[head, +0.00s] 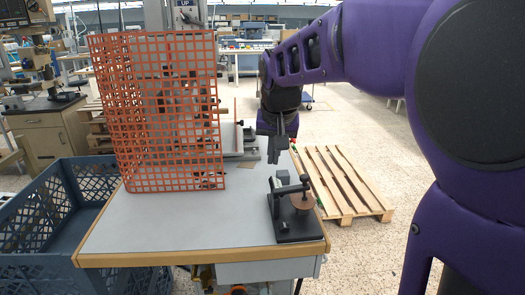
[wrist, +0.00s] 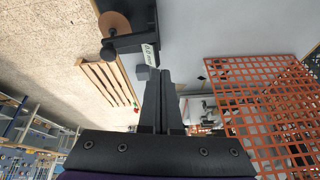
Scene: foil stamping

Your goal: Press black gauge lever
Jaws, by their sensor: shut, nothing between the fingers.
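The black gauge (head: 296,229) stands on the right front part of the grey table in the head view, with a brown disc (head: 303,202) above its base. Its black lever (head: 290,189) runs across the top to a round knob. In the wrist view the lever knob (wrist: 108,53), the brown disc (wrist: 114,22) and a small display (wrist: 150,55) show at the top. My gripper (head: 277,158) is shut and empty, pointing down above and behind the gauge, apart from the lever. In the wrist view its fingers (wrist: 159,77) lie together just below the display.
An orange mesh guard (head: 160,112) stands on the left of the table (head: 150,225), in front of a machine. A blue crate (head: 32,225) is left of the table. A wooden pallet (head: 345,185) lies on the floor to the right. The table's front middle is clear.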

